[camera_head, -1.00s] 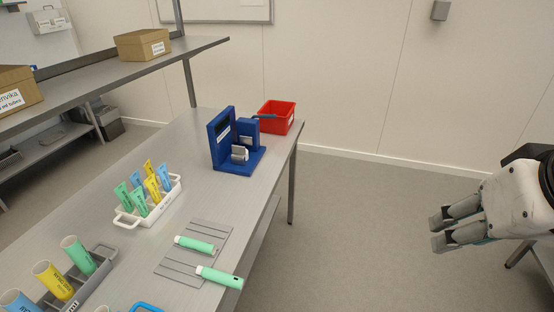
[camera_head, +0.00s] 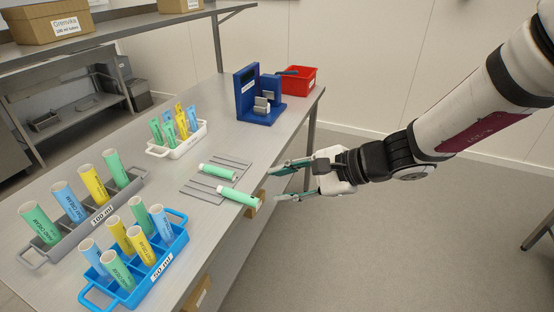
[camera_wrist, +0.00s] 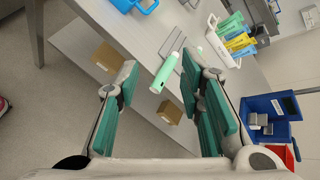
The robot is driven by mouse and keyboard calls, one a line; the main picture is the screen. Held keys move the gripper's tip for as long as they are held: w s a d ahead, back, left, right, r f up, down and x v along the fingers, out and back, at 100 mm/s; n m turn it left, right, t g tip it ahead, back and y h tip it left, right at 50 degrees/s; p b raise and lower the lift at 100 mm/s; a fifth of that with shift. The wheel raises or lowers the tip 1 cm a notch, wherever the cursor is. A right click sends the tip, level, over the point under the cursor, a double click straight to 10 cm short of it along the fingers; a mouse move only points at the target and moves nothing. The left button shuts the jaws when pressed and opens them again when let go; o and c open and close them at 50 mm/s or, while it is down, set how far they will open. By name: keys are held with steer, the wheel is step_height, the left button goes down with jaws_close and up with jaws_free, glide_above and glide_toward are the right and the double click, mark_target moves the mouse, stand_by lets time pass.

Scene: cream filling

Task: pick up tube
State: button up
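Two green tubes with white caps lie near the table's right edge. The nearer tube (camera_head: 240,195) has its end sticking out past the edge; the farther tube (camera_head: 217,171) lies on a grey ridged mat (camera_head: 196,188). My gripper (camera_head: 276,183) is open and empty, just right of the nearer tube and beyond the table edge, with its fingers pointing at the tube. In the wrist view the nearer tube (camera_wrist: 165,75) shows ahead, between and beyond my spread green-padded fingers (camera_wrist: 163,100). The farther tube is mostly hidden there.
A blue rack (camera_head: 176,247) and a grey rack (camera_head: 84,229) hold several upright tubes. A white rack (camera_head: 157,152) holds flat tubes. A blue device (camera_head: 246,95) and red bin (camera_head: 300,79) stand at the back. A cardboard box (camera_wrist: 170,113) sits below the tabletop.

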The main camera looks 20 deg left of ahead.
mark_target(236, 193)
steer(key=w+a+f+m+b, duration=0.1)
steer(key=w+a+f+m, duration=0.1)
steer(key=w+a+f, duration=0.1)
steer(key=w+a+f+m+t+y+b, duration=0.1)
steer(key=w+a+f+m, duration=0.1)
steer(key=a+f, duration=0.3)
steer(key=w+a+f+m+t+b, duration=0.1)
steer(key=w+a+f+m, duration=0.2)
steer(key=f, duration=0.4)
steer(key=shift+w+a+f+y, duration=0.1)
steer(key=shift+w+a+y, duration=0.15)
steer(key=shift+a, duration=0.3)
steer(key=shift+w+a+f+y, duration=0.15)
steer(key=shift+w+a, duration=0.1)
steer(key=shift+a, duration=0.3)
steer(key=shift+x, duration=2.9)
steer(key=shift+s, duration=0.1)
steer(key=c, duration=0.5)
